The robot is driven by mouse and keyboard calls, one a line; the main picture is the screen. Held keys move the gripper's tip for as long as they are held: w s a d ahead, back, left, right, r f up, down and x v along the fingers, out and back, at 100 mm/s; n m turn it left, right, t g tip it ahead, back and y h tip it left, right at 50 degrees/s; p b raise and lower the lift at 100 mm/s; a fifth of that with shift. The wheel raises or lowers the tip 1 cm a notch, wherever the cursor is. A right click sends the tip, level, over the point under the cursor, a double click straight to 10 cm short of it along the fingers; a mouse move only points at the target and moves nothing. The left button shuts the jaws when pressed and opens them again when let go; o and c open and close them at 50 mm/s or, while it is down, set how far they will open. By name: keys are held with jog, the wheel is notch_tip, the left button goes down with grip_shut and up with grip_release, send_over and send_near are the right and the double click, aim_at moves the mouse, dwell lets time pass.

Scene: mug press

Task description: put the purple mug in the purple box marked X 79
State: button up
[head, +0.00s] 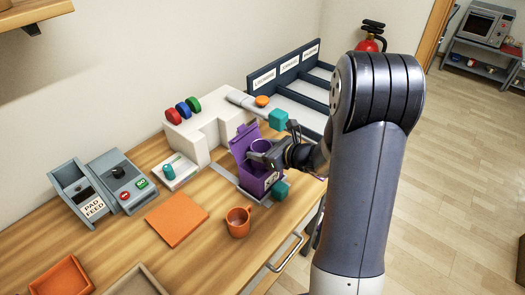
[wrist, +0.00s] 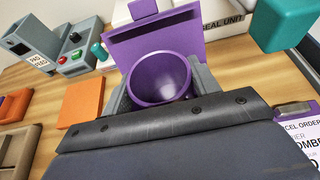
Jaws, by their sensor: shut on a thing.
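The purple mug (head: 261,146) is at the mouth of the open purple box (head: 253,184) in the head view. In the wrist view the mug (wrist: 160,78) is upright, its round opening facing me, with the raised purple lid (wrist: 155,42) behind it. My gripper (head: 264,155) is shut on the mug, with grey fingers on both sides in the wrist view. The box's raised lid (head: 242,138) stands at its back. My gripper hides how deep the mug sits.
An orange mug (head: 238,221) stands in front of the box, and an orange pad (head: 177,219) lies to its left. A white seal unit (head: 205,138) stands behind. Teal blocks (head: 278,119) sit close to the box's right side. The pad feed (head: 84,189) is farther left.

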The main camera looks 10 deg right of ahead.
jog(key=shift+f, duration=0.25)
jog(key=shift+f+b, duration=0.25)
jog(key=shift+b, duration=0.05)
jog(key=o, duration=1.1)
jog(key=shift+r, duration=0.15)
jog(key=shift+r+p, duration=0.2)
jog(key=shift+p, duration=0.2)
jog(key=v, duration=1.2)
jog(key=shift+f+b, duration=0.2)
jog(key=shift+b, duration=0.15)
